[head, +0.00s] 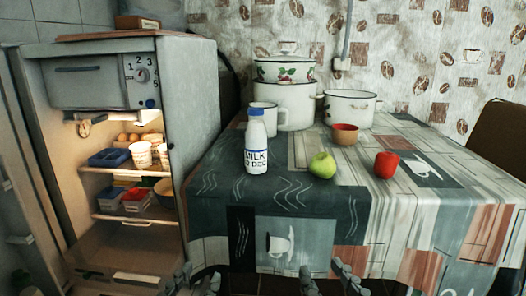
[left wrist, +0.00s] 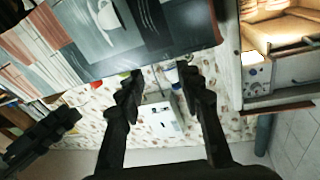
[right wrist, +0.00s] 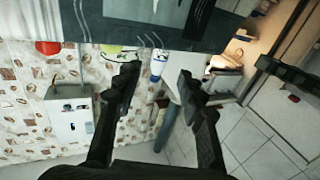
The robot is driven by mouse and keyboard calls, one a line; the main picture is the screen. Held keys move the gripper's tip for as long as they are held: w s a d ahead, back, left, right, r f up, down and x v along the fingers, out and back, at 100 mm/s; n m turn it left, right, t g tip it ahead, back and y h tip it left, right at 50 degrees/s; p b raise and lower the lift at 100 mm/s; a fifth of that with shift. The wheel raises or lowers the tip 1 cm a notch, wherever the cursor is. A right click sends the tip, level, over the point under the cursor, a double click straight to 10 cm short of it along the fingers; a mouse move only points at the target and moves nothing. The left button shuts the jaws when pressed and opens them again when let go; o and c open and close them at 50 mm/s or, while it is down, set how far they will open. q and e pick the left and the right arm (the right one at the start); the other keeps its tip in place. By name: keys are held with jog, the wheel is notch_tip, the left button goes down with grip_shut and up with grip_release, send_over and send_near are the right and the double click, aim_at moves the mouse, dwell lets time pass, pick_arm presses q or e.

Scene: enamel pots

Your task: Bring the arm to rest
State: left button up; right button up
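My left gripper (head: 196,282) shows at the bottom edge of the head view, in front of the table's near edge. Its fingers are apart and empty in the left wrist view (left wrist: 160,85). My right gripper (head: 330,280) is also at the bottom edge, further right, with its fingers apart. In the right wrist view (right wrist: 158,85) nothing is between its fingertips. Both grippers are clear of the table and its objects. Most of both arms is hidden below the head view.
An open fridge (head: 190,100) stands left.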

pick_arm(q)
jog(key=s+a+f+n+g+y+p, duration=0.1)
jog(key=a+f+g+p, duration=0.15)
jog(key=f, duration=0.35)
jog(key=s+a+f+n+g+y+p, duration=0.1)
jog(key=f+g+y+p, duration=0.1)
jog(key=f+g+p, duration=0.3)
pick_arm(e)
jog(key=d+f+g+h+b, duration=0.2)
jog(key=d+f+g+h, duration=0.3)
jog(key=f, duration=1)
pick_arm(q)
jog(key=s+a+f+n+g+y+p, duration=0.1)
jog(key=s+a+f+g+y+p, duration=0.2)
jog(key=s+a+f+g, duration=0.4)
jog(key=s+a+f+p, duration=0.1)
jog(key=s+a+f, duration=0.3)
jog(key=f, duration=0.3)
jog(key=shift+s+a+f+p, duration=0.2)
jog(key=shift+a+p, duration=0.1)
jog(key=shift+a, duration=0.1)
pick_arm(e)
jog(key=s+d+f+m+g+h, duration=0.2)
jog(key=s+d+f+g, duration=0.7)
jog(key=s+d+f, duration=0.3)
jog(key=shift+s+d+f, duration=0.15)
jog(key=shift+d+f, duration=0.15)
jog(key=shift+f, duration=0.4)
